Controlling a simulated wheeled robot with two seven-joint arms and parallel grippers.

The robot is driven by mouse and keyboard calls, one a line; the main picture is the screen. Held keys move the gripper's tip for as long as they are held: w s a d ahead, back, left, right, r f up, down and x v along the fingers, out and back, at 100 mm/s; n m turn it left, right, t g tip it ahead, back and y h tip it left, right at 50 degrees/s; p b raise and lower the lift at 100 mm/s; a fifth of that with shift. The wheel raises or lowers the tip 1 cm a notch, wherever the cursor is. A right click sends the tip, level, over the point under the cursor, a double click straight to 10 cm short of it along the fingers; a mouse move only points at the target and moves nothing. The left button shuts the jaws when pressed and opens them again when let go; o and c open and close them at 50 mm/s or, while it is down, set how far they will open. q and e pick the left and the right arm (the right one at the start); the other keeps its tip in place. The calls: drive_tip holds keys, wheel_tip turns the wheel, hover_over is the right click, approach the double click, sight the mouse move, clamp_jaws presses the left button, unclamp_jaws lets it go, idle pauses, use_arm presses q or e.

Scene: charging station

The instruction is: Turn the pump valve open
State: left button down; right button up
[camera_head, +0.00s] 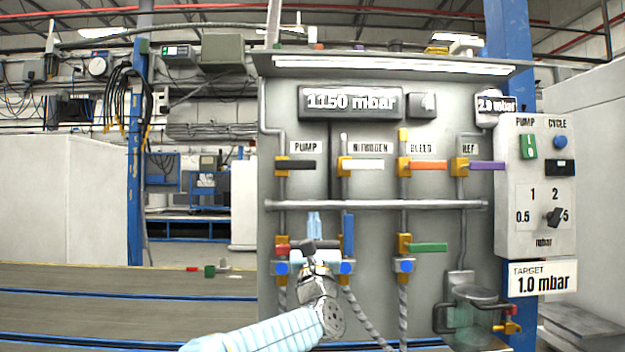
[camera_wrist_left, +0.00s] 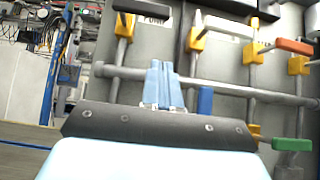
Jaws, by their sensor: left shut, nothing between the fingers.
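The pump valve has a black lever (camera_head: 297,165) on a yellow body, below the PUMP label at the panel's upper left. The lever lies level, pointing right, across its vertical pipe. It also shows at the top of the left wrist view (camera_wrist_left: 142,8). My left gripper (camera_head: 314,222) has pale blue fingers, shut together and pointing up in front of the panel. It is empty and sits below and slightly right of the pump lever, apart from it in the picture. In the left wrist view its closed fingers (camera_wrist_left: 162,85) stand mid-frame. My right gripper does not show.
White nitrogen (camera_head: 363,165), orange bleed (camera_head: 428,166) and purple ref (camera_head: 488,166) levers stand right of the pump lever. A grey horizontal pipe (camera_head: 420,205) crosses below them. Lower down are a blue lever (camera_head: 348,236) and a green lever (camera_head: 428,247). A display (camera_head: 350,103) reads 1150 mbar.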

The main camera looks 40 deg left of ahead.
sight(296, 166)
use_arm(q)
drive_tip(key=w+a+r+p, duration=0.3)
drive_tip(key=w+r+p, duration=0.1)
drive_tip(key=r, duration=0.5)
drive_tip(key=shift+p, duration=0.75)
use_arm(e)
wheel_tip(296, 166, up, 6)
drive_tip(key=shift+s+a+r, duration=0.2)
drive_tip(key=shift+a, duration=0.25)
use_arm(q)
drive_tip(key=shift+s+a, duration=0.1)
